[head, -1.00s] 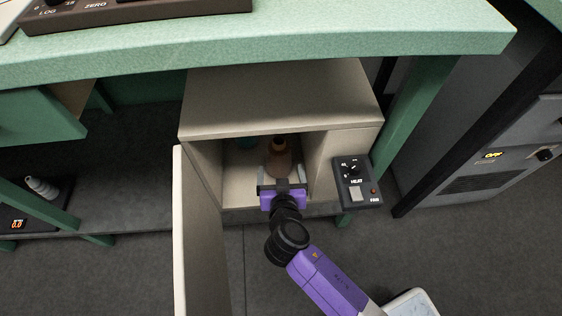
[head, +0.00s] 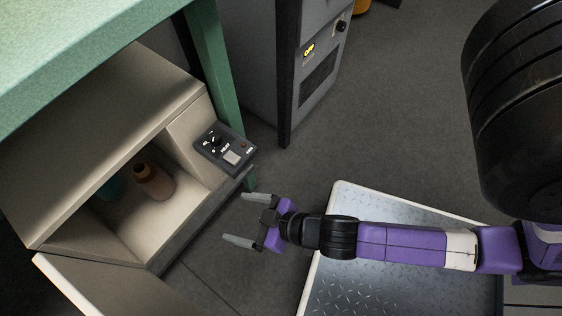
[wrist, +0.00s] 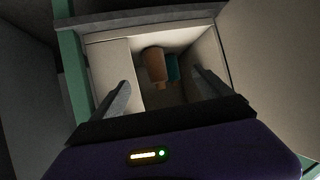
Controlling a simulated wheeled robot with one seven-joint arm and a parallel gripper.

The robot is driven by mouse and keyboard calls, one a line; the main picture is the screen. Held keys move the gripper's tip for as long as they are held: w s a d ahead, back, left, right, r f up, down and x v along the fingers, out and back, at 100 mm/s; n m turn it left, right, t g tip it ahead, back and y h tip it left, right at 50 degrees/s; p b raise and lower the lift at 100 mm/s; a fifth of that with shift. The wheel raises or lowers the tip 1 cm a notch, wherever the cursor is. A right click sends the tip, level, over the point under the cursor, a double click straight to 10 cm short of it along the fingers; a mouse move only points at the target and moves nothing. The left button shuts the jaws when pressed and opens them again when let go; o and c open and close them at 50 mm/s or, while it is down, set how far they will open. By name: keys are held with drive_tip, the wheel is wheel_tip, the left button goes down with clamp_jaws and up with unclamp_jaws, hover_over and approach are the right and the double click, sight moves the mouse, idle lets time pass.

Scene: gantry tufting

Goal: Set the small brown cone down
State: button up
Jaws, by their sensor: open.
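The small brown cone (head: 154,182) stands upright on the floor of an open beige cabinet (head: 178,242), near the opening. In the wrist view the brown cone (wrist: 155,66) shows between and beyond my fingers, inside the cabinet. My gripper (head: 242,221) is outside the cabinet, to the right of its opening in the head view. Its two fingers are spread, with nothing between them, and it is apart from the cone. In the wrist view my gripper (wrist: 160,92) also has both fingers apart.
A teal object (head: 110,188) stands behind the cone. The cabinet door (head: 75,290) hangs open. A control box (head: 224,150) with a knob sits on the cabinet's right side. A green table leg (head: 220,75) and a grey machine (head: 310,75) stand beyond. Open floor lies right.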

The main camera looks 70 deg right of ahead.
drive_tip(key=s+d+r+t, duration=0.1)
drive_tip(key=s+r, duration=0.4)
drive_tip(key=r, duration=0.3)
drive_tip(key=s+d+r+t, duration=0.1)
drive_tip(key=s+r, duration=0.5)
drive_tip(key=r, duration=0.3)
drive_tip(key=shift+s+d+t, duration=0.3)
drive_tip(key=shift+d, duration=0.05)
drive_tip(key=shift+r, duration=0.1)
